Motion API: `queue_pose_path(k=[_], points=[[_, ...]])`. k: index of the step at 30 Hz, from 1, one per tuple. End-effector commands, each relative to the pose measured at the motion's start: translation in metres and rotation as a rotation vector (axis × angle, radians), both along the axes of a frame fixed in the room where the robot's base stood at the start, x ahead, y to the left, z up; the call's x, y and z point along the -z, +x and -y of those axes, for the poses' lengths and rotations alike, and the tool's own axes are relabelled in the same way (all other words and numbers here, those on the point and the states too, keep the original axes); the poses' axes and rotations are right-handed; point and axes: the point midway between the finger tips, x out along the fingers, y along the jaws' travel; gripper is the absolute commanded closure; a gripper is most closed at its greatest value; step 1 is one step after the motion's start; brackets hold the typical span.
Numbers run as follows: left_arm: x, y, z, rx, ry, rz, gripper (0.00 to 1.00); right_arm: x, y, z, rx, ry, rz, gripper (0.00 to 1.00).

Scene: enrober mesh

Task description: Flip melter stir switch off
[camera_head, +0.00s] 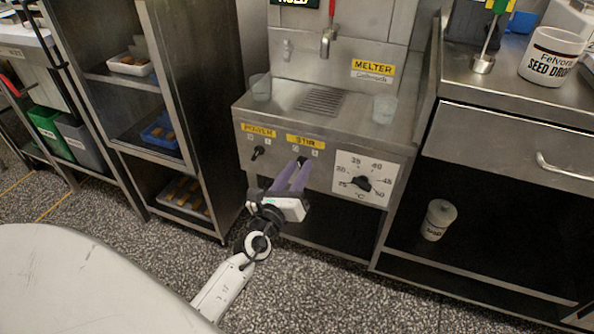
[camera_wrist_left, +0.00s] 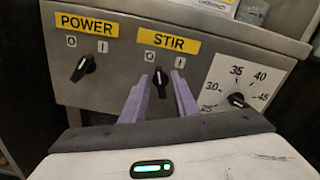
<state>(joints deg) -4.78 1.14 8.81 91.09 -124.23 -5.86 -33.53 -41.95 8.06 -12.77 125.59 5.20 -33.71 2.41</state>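The melter (camera_head: 322,141) is a steel unit with yellow POWER and STIR labels on its front panel. The black stir switch (camera_wrist_left: 160,81) sits under the STIR label (camera_wrist_left: 168,41), between the marks 0 and I. Its pointer looks nearly upright; which mark it points at is hard to tell. My left gripper (camera_head: 297,168) is in front of the panel at this switch and hides most of it in the head view. In the left wrist view its purple fingers (camera_wrist_left: 161,88) are spread apart, one on each side of the switch. Contact with it cannot be told.
The power switch (camera_head: 257,153) is left of the stir switch, and the temperature dial (camera_head: 362,183) is to its right. A steel rack (camera_head: 170,100) stands to the left. A counter (camera_head: 500,85) with a drawer stands to the right.

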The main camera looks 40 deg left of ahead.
Motion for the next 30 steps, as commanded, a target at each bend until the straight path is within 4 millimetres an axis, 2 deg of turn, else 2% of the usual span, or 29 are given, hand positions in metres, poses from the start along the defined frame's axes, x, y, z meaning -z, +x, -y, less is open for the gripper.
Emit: queue_pose_path(k=[1, 4, 5, 11, 21, 29, 30], points=[[0.0000, -0.0002, 0.0000, 0.000, 0.000, 0.000, 0.82, -0.0002, 0.0000, -0.0002, -0.001, 0.001, 0.000, 0.65], [0.0000, -0.0003, 0.0002, 0.000, 0.000, 0.000, 0.99, -0.0004, -0.0002, -0.0003, -0.001, 0.001, 0.000, 0.65], [0.0000, -0.0003, 0.0002, 0.000, 0.000, 0.000, 1.00, -0.0003, -0.0002, -0.0003, -0.001, 0.001, 0.000, 0.65], [0.0001, -0.0003, 0.0000, 0.001, -0.019, 0.005, 1.00, 0.0003, -0.0015, -0.0005, 0.000, 0.001, -0.002, 0.65], [0.0010, -0.0004, -0.0013, 0.001, -0.176, 0.042, 1.00, 0.0057, -0.0044, -0.0013, -0.006, -0.001, -0.021, 0.65], [0.0010, -0.0004, -0.0011, 0.000, -0.184, 0.043, 1.00, 0.0022, 0.0003, -0.0019, -0.007, 0.000, -0.009, 0.65], [0.0010, -0.0004, -0.0011, 0.000, -0.184, 0.043, 0.89, 0.0017, 0.0010, -0.0019, -0.007, 0.001, -0.008, 0.65]])
